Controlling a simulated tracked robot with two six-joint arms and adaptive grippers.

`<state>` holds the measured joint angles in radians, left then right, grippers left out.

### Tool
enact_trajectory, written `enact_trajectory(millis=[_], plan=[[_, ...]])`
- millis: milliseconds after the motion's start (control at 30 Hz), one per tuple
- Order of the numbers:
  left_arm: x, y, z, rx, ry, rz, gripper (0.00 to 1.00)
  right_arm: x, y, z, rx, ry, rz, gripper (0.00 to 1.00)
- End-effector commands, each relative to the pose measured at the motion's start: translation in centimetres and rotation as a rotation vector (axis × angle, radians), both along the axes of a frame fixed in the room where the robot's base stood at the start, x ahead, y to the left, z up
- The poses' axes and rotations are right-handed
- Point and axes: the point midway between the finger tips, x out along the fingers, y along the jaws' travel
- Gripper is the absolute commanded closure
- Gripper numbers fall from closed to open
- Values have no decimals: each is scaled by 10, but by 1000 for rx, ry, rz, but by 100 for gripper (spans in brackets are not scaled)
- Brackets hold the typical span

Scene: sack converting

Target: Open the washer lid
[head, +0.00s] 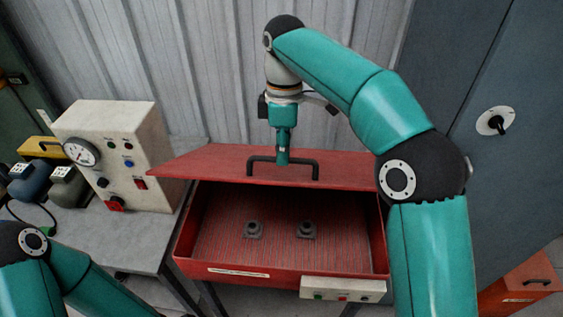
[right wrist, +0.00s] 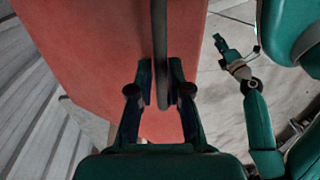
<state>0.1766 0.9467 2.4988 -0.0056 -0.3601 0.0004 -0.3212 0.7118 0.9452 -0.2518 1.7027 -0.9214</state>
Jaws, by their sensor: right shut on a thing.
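The red washer lid (head: 215,160) is raised at an angle above the open red washer box (head: 228,265). Its black bar handle (head: 312,165) stands on the lid's upper face. My right gripper (head: 282,160) is shut on this handle from above. In the right wrist view, the fingers of my right gripper (right wrist: 160,85) sit on both sides of the bar handle (right wrist: 160,35), with the red lid (right wrist: 105,60) behind. My left gripper (right wrist: 225,45) shows small in the right wrist view, away from the lid; its finger opening is unclear.
Two grey fittings (head: 254,230) stand on the box's striped floor. A small button panel (head: 343,290) is on the box front. A cream control box (head: 125,145) with a gauge stands on the grey table (head: 135,240) at left. A corrugated wall (head: 210,70) rises behind; a grey cabinet (head: 530,130) stands at right.

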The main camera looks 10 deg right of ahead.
Motion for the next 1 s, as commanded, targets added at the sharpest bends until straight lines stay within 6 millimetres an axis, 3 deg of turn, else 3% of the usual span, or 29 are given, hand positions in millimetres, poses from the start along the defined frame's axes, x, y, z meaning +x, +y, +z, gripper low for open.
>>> enact_trajectory(millis=[100, 600, 633, 767, 1000], plan=[[0, 0, 0, 0, 0, 0, 60, 10, -5, -1, -6, -14, -8, 100], [0, 0, 0, 0, 0, 0, 60, 12, -6, 1, -8, -9, -7, 100], [0, 0, 0, 0, 0, 0, 60, 12, -6, 1, -8, -9, -7, 81], [0, 0, 0, 0, 0, 0, 60, 12, -6, 1, -8, -8, -7, 60], [0, 0, 1, 0, 0, 0, 60, 11, -5, 3, -6, -10, -6, 60]])
